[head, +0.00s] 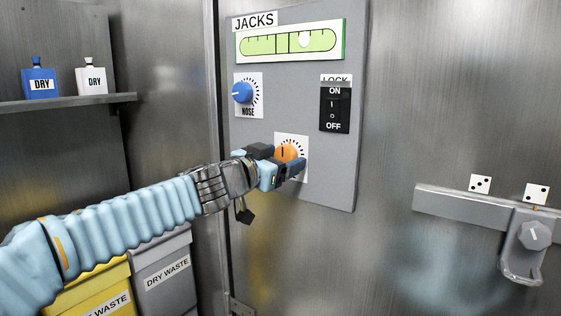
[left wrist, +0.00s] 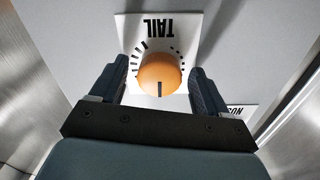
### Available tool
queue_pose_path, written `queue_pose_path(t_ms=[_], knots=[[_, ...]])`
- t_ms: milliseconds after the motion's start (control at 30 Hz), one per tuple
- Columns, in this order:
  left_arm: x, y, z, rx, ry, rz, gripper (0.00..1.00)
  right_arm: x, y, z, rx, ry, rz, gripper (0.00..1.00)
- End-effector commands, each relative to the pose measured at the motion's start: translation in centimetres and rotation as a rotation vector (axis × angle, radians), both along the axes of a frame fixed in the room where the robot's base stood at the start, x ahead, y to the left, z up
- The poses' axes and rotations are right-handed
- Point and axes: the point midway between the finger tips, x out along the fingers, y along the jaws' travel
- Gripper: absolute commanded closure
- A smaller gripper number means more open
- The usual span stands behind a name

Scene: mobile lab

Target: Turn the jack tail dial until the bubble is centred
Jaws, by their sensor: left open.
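The orange tail dial (head: 287,152) sits low on the grey JACKS panel (head: 330,170). In the left wrist view the dial (left wrist: 160,72) lies between the two fingers, with a small gap visible on each side. My left gripper (head: 280,163) is open around it and partly hides it in the head view. The TAIL label (left wrist: 160,27) shows upside down in the wrist view. The green level (head: 290,42) is at the top of the panel. Its pale bubble (head: 305,40) is right of the centre marks. My right gripper is not in view.
The blue NOSE dial (head: 243,92) is above and left of the tail dial. A black LOCK switch (head: 335,108) is at the panel's right. A latch handle (head: 525,245) is on the right wall. A shelf (head: 70,102) with bottles and waste bins (head: 162,260) are at the left.

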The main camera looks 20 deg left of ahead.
Motion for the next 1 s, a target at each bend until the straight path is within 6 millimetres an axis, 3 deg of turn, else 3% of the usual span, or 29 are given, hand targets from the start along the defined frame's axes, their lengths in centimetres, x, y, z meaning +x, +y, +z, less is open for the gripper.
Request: queue_pose_path(t_ms=[233, 600, 1000], knots=[[0.06, -0.02, 0.03, 0.000, 0.000, 0.000, 0.24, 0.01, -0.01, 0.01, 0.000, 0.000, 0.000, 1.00], [0.04, -0.01, 0.02, 0.000, 0.000, 0.000, 0.80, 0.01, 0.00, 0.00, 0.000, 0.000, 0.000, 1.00], [0.03, 0.00, 0.04, 0.077, -0.028, 0.000, 0.80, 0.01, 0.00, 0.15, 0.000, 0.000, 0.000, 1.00]])
